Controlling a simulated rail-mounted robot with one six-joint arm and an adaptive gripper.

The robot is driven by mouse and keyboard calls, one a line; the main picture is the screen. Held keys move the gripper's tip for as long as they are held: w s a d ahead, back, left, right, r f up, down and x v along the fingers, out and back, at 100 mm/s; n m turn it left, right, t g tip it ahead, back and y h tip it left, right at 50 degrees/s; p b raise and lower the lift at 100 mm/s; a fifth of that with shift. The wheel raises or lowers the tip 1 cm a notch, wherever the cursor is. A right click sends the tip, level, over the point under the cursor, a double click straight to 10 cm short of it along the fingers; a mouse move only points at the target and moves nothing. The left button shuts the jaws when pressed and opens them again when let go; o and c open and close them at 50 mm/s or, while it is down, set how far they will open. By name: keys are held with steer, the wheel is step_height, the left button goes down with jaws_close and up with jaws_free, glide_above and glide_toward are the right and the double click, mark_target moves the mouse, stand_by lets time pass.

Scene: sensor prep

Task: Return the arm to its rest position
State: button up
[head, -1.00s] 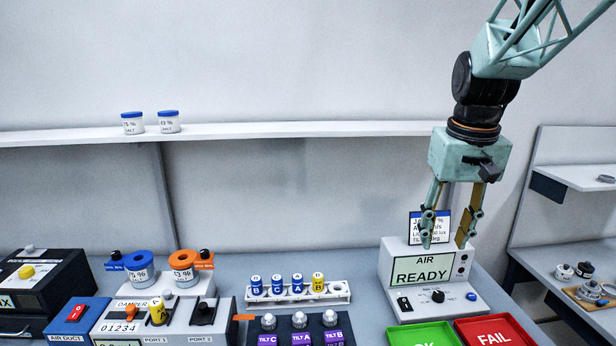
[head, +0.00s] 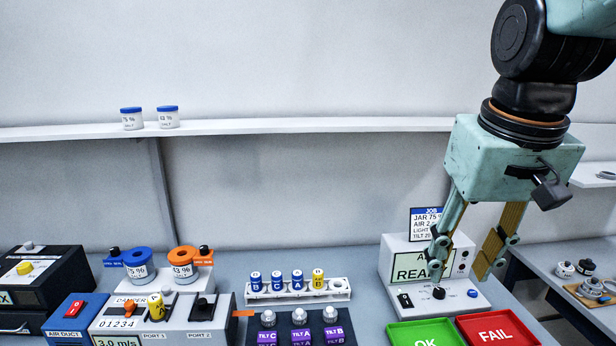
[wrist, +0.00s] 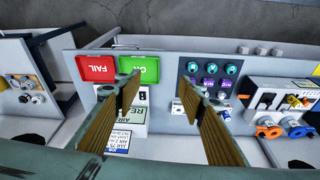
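My gripper (head: 463,262) hangs at the right of the head view with its fingers pointing down, in front of the white air station (head: 398,252) with the READY display, partly covering it. The fingers are spread apart with nothing between them. In the wrist view my gripper (wrist: 160,92) is also open and empty, high above the bench. The arm above it is bent and partly out of the head picture.
A green OK tray (head: 425,332) and red FAIL tray (head: 497,327) lie below the gripper. A rack with several vials (head: 341,289), tilt sensors (head: 300,337), the damper unit (head: 190,335) and two jars on a shelf (head: 230,127) are to the left. Space above the bench is clear.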

steer(key=s+a+f, duration=0.1)
steer(key=s, duration=0.7)
steer(key=s+a+f+t+b, duration=0.1)
steer(key=s+a+f, duration=0.1)
steer(key=s, duration=0.6)
steer(key=shift+s+f, duration=0.25)
steer(key=shift+s, duration=0.15)
